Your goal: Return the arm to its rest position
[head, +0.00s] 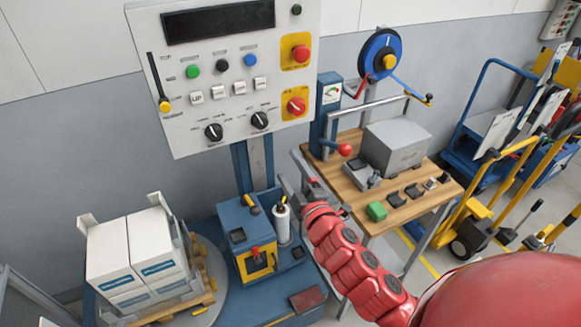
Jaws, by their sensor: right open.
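My right arm, red with dark joint caps, reaches in from the lower right. Its grey right gripper (291,168) is open and looks empty. In the picture it lies between the control panel (230,75) and the wooden workbench (418,205), just left of the bench's near left corner. I cannot tell whether it touches anything. My left gripper is not in view.
A blue pedestal (240,218) with a yellow-framed lever and a white roll (282,222) stands close below the gripper. Stacked white boxes (135,255) sit on a pallet at left. Trolleys (480,225) stand right.

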